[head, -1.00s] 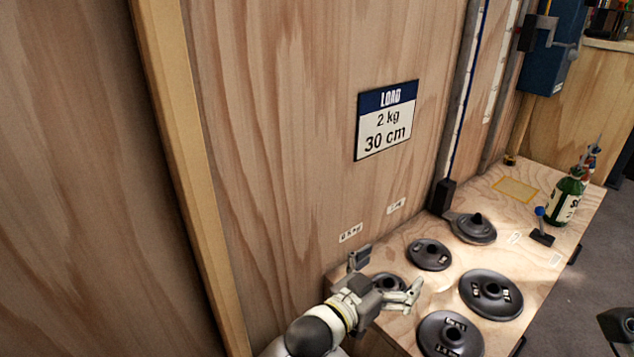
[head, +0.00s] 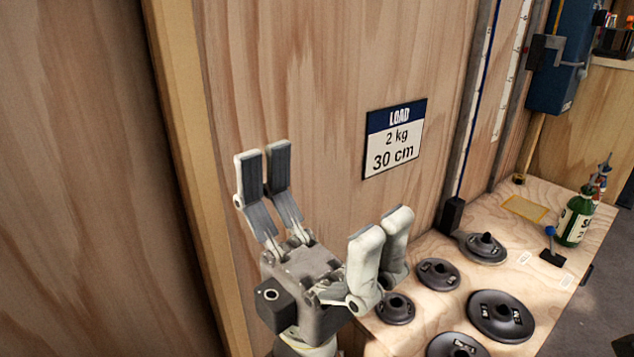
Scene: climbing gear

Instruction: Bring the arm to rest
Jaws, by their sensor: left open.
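My left gripper (head: 325,218) is raised in the lower middle of the head view, in front of the wooden wall. Its fingers point up and are spread wide apart, with nothing between them. It is left of the wooden bench (head: 420,312) and covers part of the bench's near left corner. My right gripper does not show.
Several dark weight discs lie on the bench, among them a large disc (head: 501,317) and one at the post's foot (head: 482,247). A green bottle (head: 575,219) and a blue-knobbed lever (head: 551,248) stand at the right. A load sign (head: 394,139) hangs on the wall.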

